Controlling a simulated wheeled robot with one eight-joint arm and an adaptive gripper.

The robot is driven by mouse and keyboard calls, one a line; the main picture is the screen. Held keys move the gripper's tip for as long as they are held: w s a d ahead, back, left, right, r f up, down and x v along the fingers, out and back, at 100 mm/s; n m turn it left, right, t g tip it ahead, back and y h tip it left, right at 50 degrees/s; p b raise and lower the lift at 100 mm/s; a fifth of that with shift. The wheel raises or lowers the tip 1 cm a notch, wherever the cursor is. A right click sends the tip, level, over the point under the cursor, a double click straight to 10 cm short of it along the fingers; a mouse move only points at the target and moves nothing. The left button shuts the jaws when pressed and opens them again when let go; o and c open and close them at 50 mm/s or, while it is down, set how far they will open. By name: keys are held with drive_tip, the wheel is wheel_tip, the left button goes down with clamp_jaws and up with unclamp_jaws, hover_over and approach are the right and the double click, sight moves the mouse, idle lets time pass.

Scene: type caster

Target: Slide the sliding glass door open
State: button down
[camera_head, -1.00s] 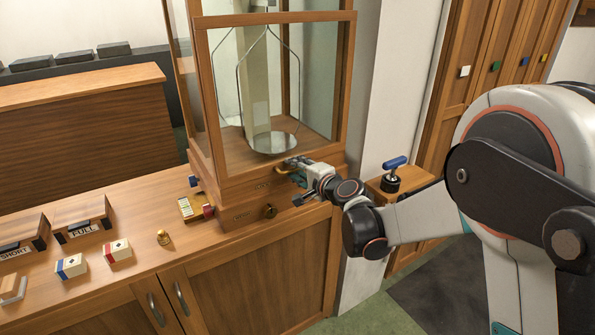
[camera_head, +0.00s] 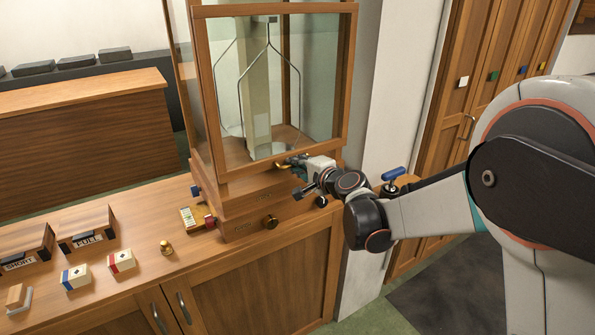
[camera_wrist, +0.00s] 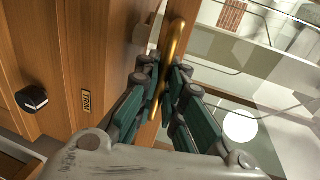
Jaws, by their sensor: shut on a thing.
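The sliding glass door (camera_head: 213,90) is a wood-framed pane on the front of a tall wooden balance case. Its bottom rail stands a little above the case base, so it is slightly raised. A brass handle (camera_head: 288,162) sits on that rail, and it also shows in the wrist view (camera_wrist: 175,45). My gripper (camera_head: 303,168) is shut on the brass handle. In the wrist view its green-padded fingers (camera_wrist: 165,85) lie on both sides of the handle.
A brass weight (camera_head: 166,247), blocks and boxes stand on the left counter. A blue-handled device (camera_head: 393,174) stands behind my arm.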

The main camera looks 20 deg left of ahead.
sight(290, 79)
wheel_tip(290, 79, up, 24)
drive_tip(key=p, duration=1.1)
drive_tip(key=shift+f+p, duration=0.1)
drive_tip(key=shift+p, duration=0.2)
drive_tip(key=c, duration=2)
unclamp_jaws()
drive_tip(key=o, duration=0.3)
drive_tip(key=shift+s+d, duration=0.1)
drive_tip(key=shift+d, duration=0.1)
drive_tip(key=shift+a, duration=0.1)
drive_tip(key=v, duration=0.7)
